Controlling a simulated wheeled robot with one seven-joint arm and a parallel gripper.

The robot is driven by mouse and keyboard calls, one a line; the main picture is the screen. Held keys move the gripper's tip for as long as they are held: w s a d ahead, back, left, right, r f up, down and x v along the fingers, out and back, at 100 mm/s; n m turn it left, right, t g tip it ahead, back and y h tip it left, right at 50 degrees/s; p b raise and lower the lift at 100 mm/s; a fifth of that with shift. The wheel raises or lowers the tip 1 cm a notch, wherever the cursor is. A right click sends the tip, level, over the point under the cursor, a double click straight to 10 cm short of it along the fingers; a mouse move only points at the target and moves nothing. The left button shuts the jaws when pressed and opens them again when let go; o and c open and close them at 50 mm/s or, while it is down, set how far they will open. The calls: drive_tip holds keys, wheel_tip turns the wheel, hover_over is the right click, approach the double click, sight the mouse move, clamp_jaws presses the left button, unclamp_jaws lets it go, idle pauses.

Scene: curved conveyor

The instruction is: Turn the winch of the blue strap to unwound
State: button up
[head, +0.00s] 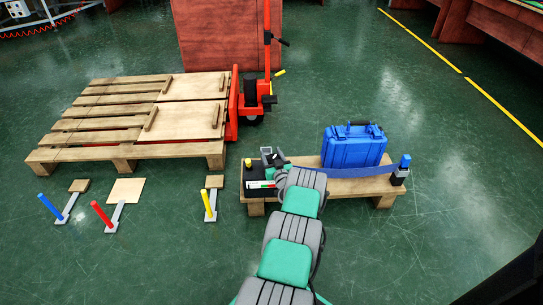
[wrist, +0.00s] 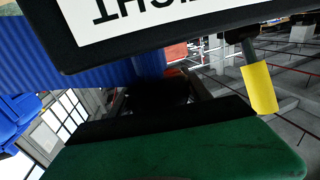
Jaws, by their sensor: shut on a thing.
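The blue strap (head: 345,183) runs along a low wooden pallet, past the front of a blue case, to a black winch box (head: 256,172) at the left end. The box carries a white label (head: 261,184) with red and green marks. In the wrist view the label (wrist: 150,14) shows upside-down lettering. A yellow handle (head: 248,162) stands on the winch; it also shows in the wrist view (wrist: 260,88), apart from my jaws. My gripper (head: 268,154) is at the winch. Its jaws (wrist: 160,92) are shut on a dark part, mostly hidden. The ribbed blue strap (wrist: 95,68) passes close by.
The blue case (head: 353,148) stands on the wooden pallet (head: 322,187). A blue-topped post (head: 402,168) is at its right end. A red pallet jack (head: 252,100) and a larger pallet (head: 130,115) stand behind left. Blue, red and yellow levers are at left. Floor to the right is clear.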

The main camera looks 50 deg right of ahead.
drive_tip(key=shift+d+f+n+t+y+b, duration=0.1)
drive_tip(key=shift+f+n+t+y+b, duration=0.2)
drive_tip(key=shift+f+n+y+b, duration=0.45)
drive_tip(key=y+b, duration=0.1)
drive_tip(key=b, duration=0.1)
drive_tip(key=n+t+y+b, duration=0.1)
drive_tip(key=b, duration=0.1)
drive_tip(key=shift+w+a+r, duration=0.1)
drive_tip(key=shift+a+r, duration=0.15)
drive_tip(key=shift+r, duration=0.05)
drive_tip(key=shift+a+r+n+t+y+b, duration=0.15)
drive_tip(key=shift+n+t+y+b, duration=0.1)
drive_tip(key=shift+n+y+b, duration=0.25)
drive_tip(key=shift+a+r+n+t+y+b, duration=0.1)
drive_tip(key=shift+n+t+y+b, duration=0.15)
drive_tip(key=shift+y+b, duration=0.4)
drive_tip(key=shift+w+a+r+y, duration=0.1)
drive_tip(key=shift+r+y, duration=0.15)
drive_tip(key=shift+y, duration=0.05)
drive_tip(key=o, duration=1.4)
drive_tip(key=shift+c, duration=0.2)
